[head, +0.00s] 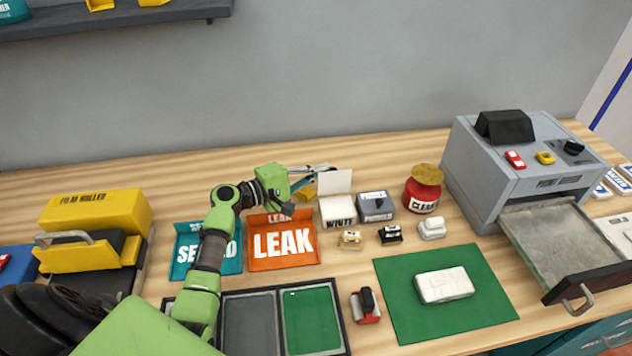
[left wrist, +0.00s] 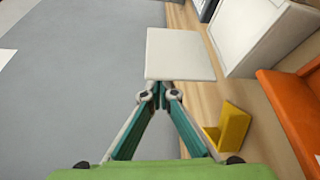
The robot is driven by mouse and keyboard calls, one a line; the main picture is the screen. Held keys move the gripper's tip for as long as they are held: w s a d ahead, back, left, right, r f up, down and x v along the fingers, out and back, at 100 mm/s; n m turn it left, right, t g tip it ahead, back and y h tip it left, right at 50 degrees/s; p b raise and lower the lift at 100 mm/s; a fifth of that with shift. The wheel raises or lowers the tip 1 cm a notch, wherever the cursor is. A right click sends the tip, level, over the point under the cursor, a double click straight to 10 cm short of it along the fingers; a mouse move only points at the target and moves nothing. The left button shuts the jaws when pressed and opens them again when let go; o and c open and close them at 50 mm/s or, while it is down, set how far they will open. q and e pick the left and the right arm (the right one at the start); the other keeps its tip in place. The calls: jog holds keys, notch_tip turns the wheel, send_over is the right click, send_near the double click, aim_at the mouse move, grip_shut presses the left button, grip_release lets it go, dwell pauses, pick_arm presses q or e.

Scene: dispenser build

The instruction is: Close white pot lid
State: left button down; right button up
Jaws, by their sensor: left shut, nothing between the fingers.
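The white pot (head: 338,214) is a small box with dark lettering on its front, standing behind the middle of the table. Its flat white lid (head: 338,182) is open and stands up at the back of the pot. My left gripper (head: 326,169) is shut and empty, with its fingertips close to the lid's upper left edge. I cannot tell whether the fingertips touch the lid.
An orange LEAK tray (head: 285,258) lies left of the pot, and a yellow piece (head: 303,190) is under the gripper. A grey box (head: 376,206) and red jar (head: 422,194) stand to the right. A grey machine (head: 520,170) has its drawer open. The wall is behind.

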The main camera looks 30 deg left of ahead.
aim_at(328, 176)
pick_arm(q)
jog(key=shift+s+d+r, duration=0.2)
jog(key=shift+s+d, duration=0.2)
jog(key=shift+s, duration=0.1)
jog(key=shift+s+d+r, duration=0.2)
jog(key=shift+s+d, duration=0.2)
jog(key=shift+s, duration=0.1)
jog(key=shift+s+d+r, duration=0.1)
jog(key=shift+s+d, duration=0.25)
jog(key=shift+s, duration=0.15)
jog(key=shift+s+d, duration=0.3)
jog(key=shift+s, duration=0.15)
jog(key=shift+s+d+f, duration=0.5)
jog(key=shift+s+d, duration=0.15)
jog(key=shift+s, duration=0.2)
pick_arm(e)
jog(key=shift+s+d+f, duration=0.15)
jog(key=shift+s+f, duration=0.35)
jog(key=shift+s, duration=0.05)
pick_arm(q)
jog(key=shift+s, duration=0.1)
